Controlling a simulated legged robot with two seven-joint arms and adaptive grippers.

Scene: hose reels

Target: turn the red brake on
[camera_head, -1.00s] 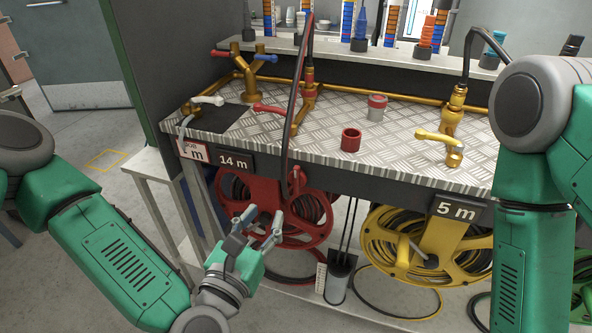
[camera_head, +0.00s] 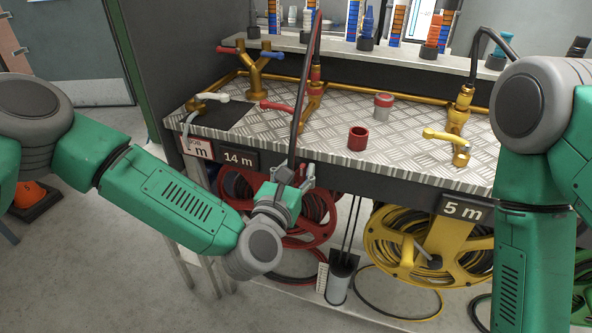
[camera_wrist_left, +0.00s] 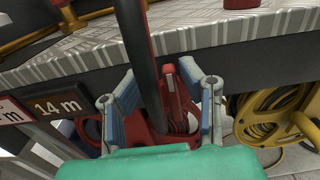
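The red hose reel (camera_head: 318,222) hangs below the counter's front edge, partly hidden by my left arm. My left gripper (camera_head: 292,176) is in front of the reel's top, just under the counter edge. In the left wrist view my gripper (camera_wrist_left: 157,72) is open, its two fingers apart. A black hose (camera_wrist_left: 143,60) runs down between the fingers. A small upright red part (camera_wrist_left: 170,82), perhaps the red brake, also shows between them, just right of the hose. I cannot tell whether the fingers touch either. My right gripper is out of view.
The metal-topped counter (camera_head: 310,135) overhangs the reels. On it are a red-handled tap (camera_head: 277,106) and a red cup (camera_head: 357,138). A yellow reel (camera_head: 400,245) hangs to the right. The "14 m" sign (camera_head: 240,159) is left of my gripper.

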